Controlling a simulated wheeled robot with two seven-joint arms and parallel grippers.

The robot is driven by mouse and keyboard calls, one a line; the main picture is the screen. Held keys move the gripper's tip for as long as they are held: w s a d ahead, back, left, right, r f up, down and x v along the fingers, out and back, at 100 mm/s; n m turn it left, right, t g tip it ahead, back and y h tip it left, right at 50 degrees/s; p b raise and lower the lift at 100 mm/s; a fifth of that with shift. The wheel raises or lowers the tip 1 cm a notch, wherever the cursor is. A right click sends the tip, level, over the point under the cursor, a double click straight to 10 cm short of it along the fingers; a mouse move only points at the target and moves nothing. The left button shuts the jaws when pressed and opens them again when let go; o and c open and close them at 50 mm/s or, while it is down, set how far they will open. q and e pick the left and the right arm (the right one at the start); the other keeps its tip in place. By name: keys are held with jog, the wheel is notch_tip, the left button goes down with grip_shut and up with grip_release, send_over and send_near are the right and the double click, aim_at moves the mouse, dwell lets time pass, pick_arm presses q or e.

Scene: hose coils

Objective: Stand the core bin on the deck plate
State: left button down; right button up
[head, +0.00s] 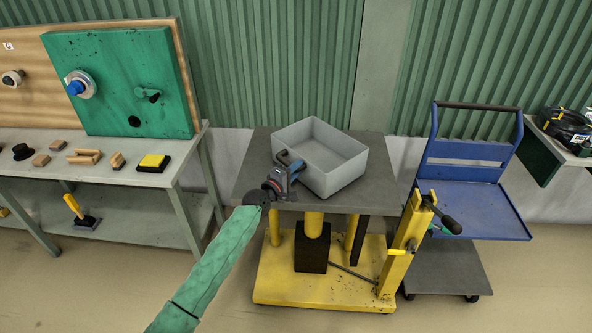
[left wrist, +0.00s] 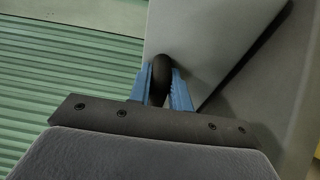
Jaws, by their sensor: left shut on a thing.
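The core bin (head: 345,178) is a light grey, open, empty box. It is upright over the dark grey deck plate (head: 255,165) on top of the yellow lift table, with its near corner close to the plate's front edge. I cannot tell for sure whether its base touches the plate. My left gripper (head: 290,164) is at the bin's left side. In the left wrist view its blue fingers (left wrist: 162,90) are shut on a dark rounded handle (left wrist: 161,72) on the bin's wall (left wrist: 205,40). My right gripper is not in view.
A workbench (head: 150,178) with blocks and a green panel (head: 120,80) stands at left. Bare plate shows left of the bin.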

pick_arm(q)
jog(key=shift+f+b, duration=0.6)
dwell(0.9)
jog(key=c, duration=1.3)
grip_release()
jog(key=shift+o, duration=0.5)
jog(key=shift+f, duration=0.15)
jog(key=shift+s+a, duration=0.15)
jog(key=p+v, duration=0.1)
jog(key=v, duration=0.6)
jog(key=shift+s, duration=0.2)
jog(key=shift+s+a, duration=0.1)
jog(key=shift+a, duration=0.05)
dwell(0.4)
